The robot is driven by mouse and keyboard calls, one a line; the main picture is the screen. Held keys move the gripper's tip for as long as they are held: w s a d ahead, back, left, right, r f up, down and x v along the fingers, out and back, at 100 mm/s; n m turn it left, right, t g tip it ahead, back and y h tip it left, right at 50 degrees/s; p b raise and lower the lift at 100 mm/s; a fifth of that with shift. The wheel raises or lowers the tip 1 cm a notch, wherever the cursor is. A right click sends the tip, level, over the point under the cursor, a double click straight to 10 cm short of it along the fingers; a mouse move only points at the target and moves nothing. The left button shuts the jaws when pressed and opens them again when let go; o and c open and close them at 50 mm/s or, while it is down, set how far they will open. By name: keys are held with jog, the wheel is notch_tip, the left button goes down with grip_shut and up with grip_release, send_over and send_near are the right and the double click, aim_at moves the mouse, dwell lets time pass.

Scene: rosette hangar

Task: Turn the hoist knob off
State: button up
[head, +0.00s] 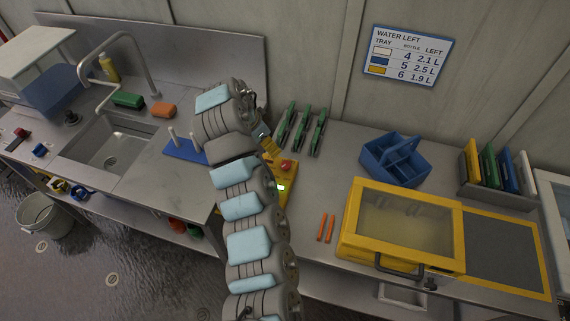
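I cannot tell for sure which part is the hoist knob. A yellow box (284,200) with a red knob or button (287,167) and a small lit green display (281,187) stands on the bench, partly hidden behind my arm. A red knob-like part (21,133) and a blue one (39,150) sit at the front of the sink bench, far left. My gripper (263,132) is at the far end of my arm, above the bench near the yellow box. It is mostly hidden by my wrist, and its fingers do not show clearly.
A yellow-framed case (352,246) with a clear lid stands on the right bench. Nearby are a blue caddy (378,166), green racks (302,131) and two orange sticks (326,227). A blue pegged base (180,151) and a sink (82,150) lie left.

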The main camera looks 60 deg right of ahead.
send_near(285, 164)
jog(key=x, duration=0.9)
jog(key=shift+s+f, duration=0.2)
jog(key=shift+f, duration=0.1)
grip_shut()
